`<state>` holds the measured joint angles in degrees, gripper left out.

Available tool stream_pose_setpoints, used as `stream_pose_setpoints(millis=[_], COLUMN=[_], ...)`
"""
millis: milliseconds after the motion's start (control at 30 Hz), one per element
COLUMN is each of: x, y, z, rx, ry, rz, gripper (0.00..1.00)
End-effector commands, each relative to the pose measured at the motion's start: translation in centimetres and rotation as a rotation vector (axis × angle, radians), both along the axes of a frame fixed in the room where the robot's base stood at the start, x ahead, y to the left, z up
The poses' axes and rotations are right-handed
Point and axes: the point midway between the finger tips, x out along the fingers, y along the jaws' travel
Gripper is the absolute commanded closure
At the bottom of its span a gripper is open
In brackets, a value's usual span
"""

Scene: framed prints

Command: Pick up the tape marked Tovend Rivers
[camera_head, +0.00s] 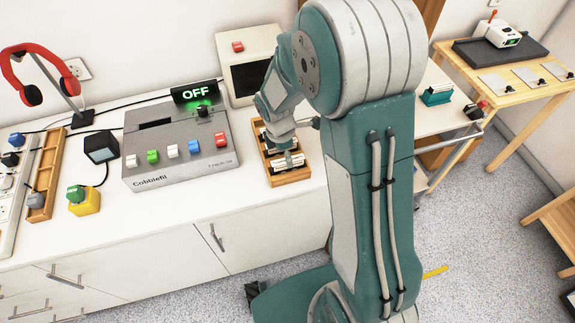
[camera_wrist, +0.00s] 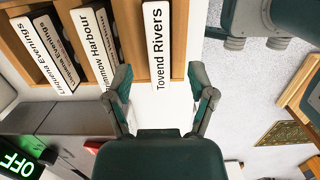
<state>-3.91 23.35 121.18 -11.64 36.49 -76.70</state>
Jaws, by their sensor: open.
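The tape marked Tovend Rivers (camera_wrist: 157,40) stands in the wooden rack (camera_wrist: 178,68), its white label facing my wrist camera. My gripper (camera_wrist: 160,72) is open, with one finger on each side of the near end of that tape; I see no clear contact. In the head view, my gripper (camera_head: 289,155) is down at the front part of the wooden rack (camera_head: 293,180) and hides part of the tapes.
A grey Cobblefil player (camera_head: 180,150) with coloured buttons and a lit OFF sign (camera_head: 196,93) stands left of the rack. A cream boxy monitor (camera_head: 249,65) stands behind it. The white counter's front strip (camera_head: 215,205) is clear.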

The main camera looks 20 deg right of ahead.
Motion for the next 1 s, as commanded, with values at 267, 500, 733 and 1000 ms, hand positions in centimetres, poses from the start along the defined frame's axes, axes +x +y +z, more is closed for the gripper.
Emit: stream_pose_setpoints(millis=[267, 500, 733, 1000], x=[0.1, 0.2, 0.2, 0.2], y=[-0.6, -0.6, -0.5, -0.5], z=[-3.4, -3.5, -3.5, -3.5], rx=[0.000, 0.000, 0.000, 0.000], ry=[0.001, 0.000, 0.000, 0.000], rz=[-0.001, -0.001, -0.001, -0.001], gripper=[0.29, 0.33, 1.00, 1.00])
